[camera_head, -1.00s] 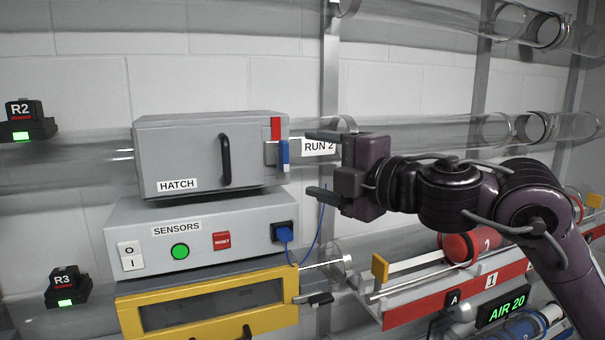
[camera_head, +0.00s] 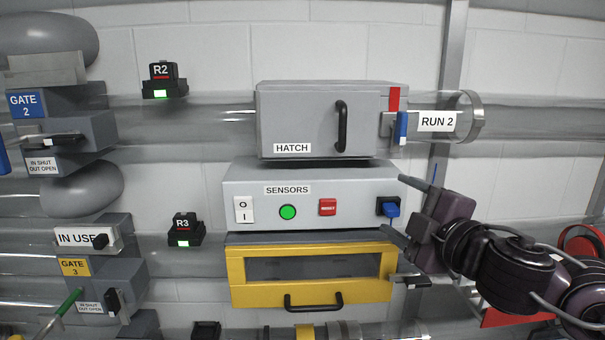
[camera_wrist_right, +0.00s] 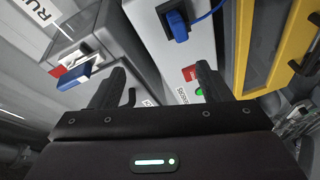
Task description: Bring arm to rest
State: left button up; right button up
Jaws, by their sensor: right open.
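My right gripper (camera_head: 393,208) is open and empty. In the head view it is at the right end of the grey sensors box (camera_head: 360,175), with its fingers pointing left and one above the other near the blue plug (camera_head: 391,210). Whether it touches anything I cannot tell. In the right wrist view its two fingers (camera_wrist_right: 155,88) stand apart with nothing between them, and the blue plug (camera_wrist_right: 178,25) shows beyond them, seated in its socket. My left gripper is not in view.
The grey hatch box (camera_head: 310,110) sits above the sensors box, with a blue latch (camera_head: 402,128) at its right. A yellow-framed drawer (camera_head: 370,290) is below. Gate 2 (camera_head: 85,100) and gate 3 (camera_head: 120,275) units stand at left. A metal post (camera_head: 452,50) rises behind the tube.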

notch_tip(320, 180, down, 15)
jog(key=s+m+g+h, duration=0.2)
jog(key=m+h, duration=0.1)
jog(key=m, duration=0.4)
jog(key=s+d+f+m+g+h, duration=0.25)
jog(key=s+f+m+g, duration=0.75)
jog(key=s+f, duration=1.2)
notch_tip(320, 180, down, 37)
jog(key=s+g+b, duration=0.2)
jog(key=b, duration=0.3)
jog(key=s+d+f+n+g+b, duration=0.1)
jog(key=s+d+f+b, duration=0.1)
jog(key=s+f, duration=1.7)
jog(key=shift+s+d+f+g+b, duration=0.15)
jog(key=shift+d+f+g+b, duration=0.2)
jog(key=shift+d+f, duration=0.35)
jog(key=shift+h, duration=0.25)
